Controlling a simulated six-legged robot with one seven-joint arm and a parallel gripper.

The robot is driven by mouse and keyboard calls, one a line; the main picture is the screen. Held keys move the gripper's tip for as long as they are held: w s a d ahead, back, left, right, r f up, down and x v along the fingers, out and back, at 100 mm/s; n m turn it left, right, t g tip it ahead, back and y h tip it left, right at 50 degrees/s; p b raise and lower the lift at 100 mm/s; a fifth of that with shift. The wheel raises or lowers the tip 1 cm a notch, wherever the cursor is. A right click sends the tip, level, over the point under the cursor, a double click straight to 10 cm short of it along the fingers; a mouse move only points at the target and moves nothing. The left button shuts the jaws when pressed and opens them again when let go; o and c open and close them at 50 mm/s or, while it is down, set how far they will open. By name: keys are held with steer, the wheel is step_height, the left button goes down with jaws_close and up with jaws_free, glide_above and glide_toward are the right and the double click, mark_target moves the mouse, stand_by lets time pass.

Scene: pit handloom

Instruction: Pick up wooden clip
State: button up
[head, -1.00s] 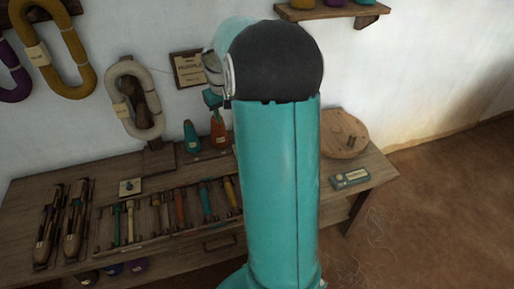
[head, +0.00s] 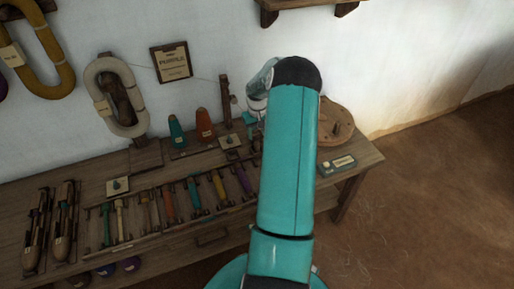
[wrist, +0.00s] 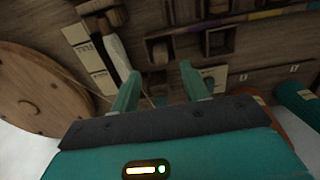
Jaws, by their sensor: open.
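My gripper (wrist: 163,86) is open and empty in the wrist view, its two teal fingers apart above the bench top. A small brown wooden piece in a dark square surround (wrist: 160,51) shows just beyond and between the fingertips; it may be the wooden clip, but the view is too dark to be sure. In the head view my gripper (head: 251,120) is partly hidden behind my arm, over the bench's back right. My arm also hides the bench there, and I cannot make out the clip in that view.
The bench (head: 145,158) holds a bobbin tray (head: 150,243), an orange cone (head: 205,124), a teal cone (head: 176,131) and a round wooden disc (head: 338,121). A labelled teal box (head: 337,164) lies at the right. A thin post (head: 225,103) carries a thread.

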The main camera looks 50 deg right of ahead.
mark_target(257, 142)
steer(key=shift+f, duration=3.15)
jaws_close()
steer(key=shift+r, duration=0.1)
